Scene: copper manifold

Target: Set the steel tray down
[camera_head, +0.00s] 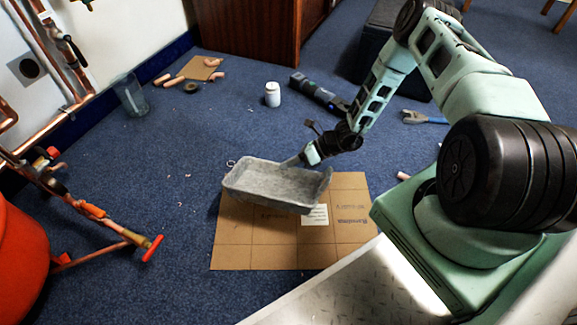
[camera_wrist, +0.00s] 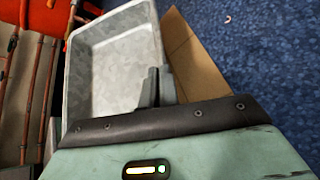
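The steel tray (camera_head: 277,184) is a grey, mottled, rectangular open tray over the back left part of a flat cardboard sheet (camera_head: 265,255). It looks slightly tilted and seems raised above the sheet, but the gap is hard to judge. My gripper (camera_head: 304,158) is at the tray's far right rim. In the wrist view, the fingers of my gripper (camera_wrist: 156,88) are close together on the rim of the tray (camera_wrist: 112,65), with the empty inside showing. The fingertips' contact is partly hidden by the tray wall.
A white label (camera_head: 314,214) lies on the cardboard. A white jar (camera_head: 272,94), a clear container (camera_head: 130,95) and copper fittings (camera_head: 215,75) are on the blue carpet behind. Copper pipework with a red-handled valve (camera_head: 152,248) stands at left.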

